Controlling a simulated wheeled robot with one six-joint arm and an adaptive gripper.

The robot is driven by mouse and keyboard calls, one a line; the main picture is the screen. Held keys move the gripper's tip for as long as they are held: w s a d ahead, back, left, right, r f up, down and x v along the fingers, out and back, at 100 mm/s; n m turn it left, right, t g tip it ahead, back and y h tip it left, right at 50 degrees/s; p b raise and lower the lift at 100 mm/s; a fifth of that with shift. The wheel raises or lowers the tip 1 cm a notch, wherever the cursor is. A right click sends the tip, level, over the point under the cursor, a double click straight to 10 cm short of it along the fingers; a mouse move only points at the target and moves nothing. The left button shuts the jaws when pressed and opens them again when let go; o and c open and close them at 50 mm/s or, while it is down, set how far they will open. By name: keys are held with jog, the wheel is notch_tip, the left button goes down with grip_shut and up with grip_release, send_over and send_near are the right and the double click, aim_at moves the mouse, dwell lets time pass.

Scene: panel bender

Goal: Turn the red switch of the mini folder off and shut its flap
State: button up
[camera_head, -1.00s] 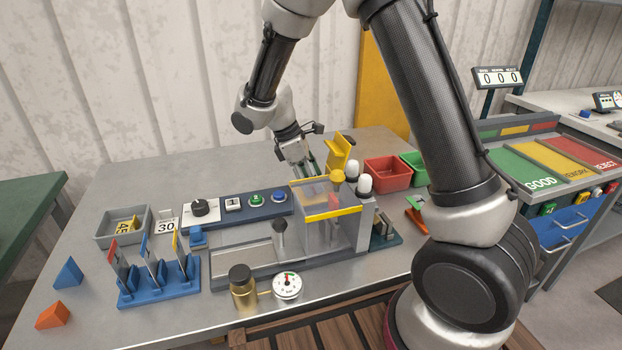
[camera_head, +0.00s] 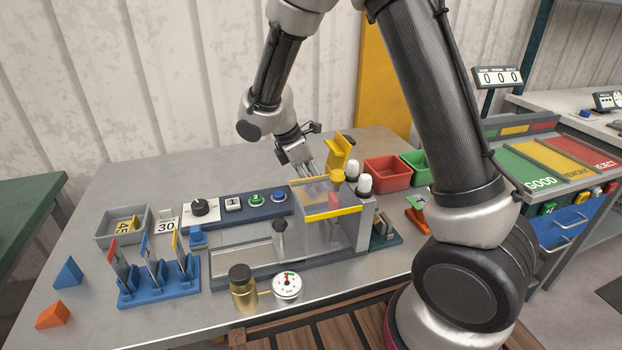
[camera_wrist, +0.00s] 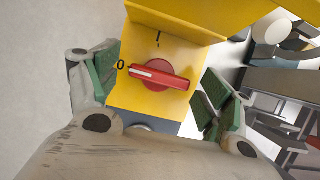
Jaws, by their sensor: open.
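The mini folder's yellow switch box (camera_head: 338,152) stands behind the clear guard, and its yellow flap stands raised. In the wrist view, the red switch (camera_wrist: 162,75) sits on the yellow box face (camera_wrist: 140,100). Its handle lies nearly level, with the white mark pointing left to the "0"; an "I" mark is above. The yellow flap (camera_wrist: 190,15) juts out above the switch.
The clear guard with yellow edge (camera_head: 330,214) is in front of the box. A red bin (camera_head: 387,172) and a green bin (camera_head: 417,164) stand to the right. A control strip (camera_head: 235,206) lies left. The table's back left is clear.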

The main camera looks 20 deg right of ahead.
jog(key=v, duration=1.2)
jog(key=shift+c, duration=0.2)
